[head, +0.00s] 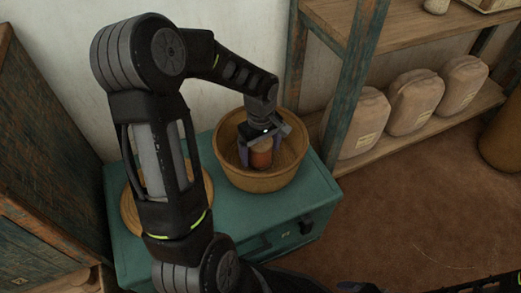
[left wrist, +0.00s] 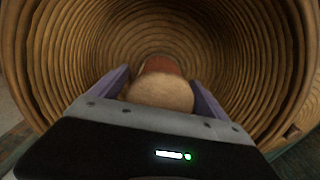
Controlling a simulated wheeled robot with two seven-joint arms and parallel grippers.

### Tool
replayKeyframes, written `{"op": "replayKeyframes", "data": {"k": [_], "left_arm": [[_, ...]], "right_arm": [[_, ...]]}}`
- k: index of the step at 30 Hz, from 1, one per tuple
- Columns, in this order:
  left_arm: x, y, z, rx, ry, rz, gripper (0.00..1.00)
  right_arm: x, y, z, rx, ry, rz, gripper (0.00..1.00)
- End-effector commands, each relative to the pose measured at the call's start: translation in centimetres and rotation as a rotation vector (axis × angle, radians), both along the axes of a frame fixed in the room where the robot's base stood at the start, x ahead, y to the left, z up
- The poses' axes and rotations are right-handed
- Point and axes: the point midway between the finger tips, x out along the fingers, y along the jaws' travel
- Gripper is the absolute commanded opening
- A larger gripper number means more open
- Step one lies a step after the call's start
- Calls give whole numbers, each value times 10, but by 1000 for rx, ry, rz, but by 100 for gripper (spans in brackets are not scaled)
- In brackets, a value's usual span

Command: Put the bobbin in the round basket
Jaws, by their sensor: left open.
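The round basket (head: 291,167) stands on a teal cabinet in the head view. The bobbin (head: 262,158), with a reddish-brown body and a pale end, is inside the basket. In the left wrist view the bobbin (left wrist: 160,92) sits between the two purple-grey fingers, with the ringed basket wall (left wrist: 60,60) around it. My left gripper (head: 260,150) reaches down into the basket and is open around the bobbin. The bobbin's lower end is hard to see, so I cannot tell how it rests on the basket floor. My right gripper is not in view.
The teal cabinet (head: 260,215) has a dark handle at its front. A round wooden item (head: 130,210) lies on it, partly behind my left arm. A shelf at right holds several tan sacks (head: 413,100). A wooden cabinet (head: 40,150) stands at far left. Brown floor lies open at right.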

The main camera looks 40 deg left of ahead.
Motion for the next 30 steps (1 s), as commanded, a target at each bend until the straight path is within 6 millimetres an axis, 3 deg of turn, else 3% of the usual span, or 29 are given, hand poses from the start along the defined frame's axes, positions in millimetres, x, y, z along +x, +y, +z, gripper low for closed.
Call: {"op": "replayKeyframes", "data": {"k": [11, 17, 24, 30], "left_arm": [[0, 0, 9, 1, -1, 0, 86], [1, 1, 40, 2, -5, 1, 86], [1, 1, 91, 2, -5, 1, 86], [1, 0, 118, 0, -2, 0, 86]], "right_arm": [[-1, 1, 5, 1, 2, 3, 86], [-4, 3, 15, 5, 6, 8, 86], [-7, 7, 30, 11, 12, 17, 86], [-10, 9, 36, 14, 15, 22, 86]]}}
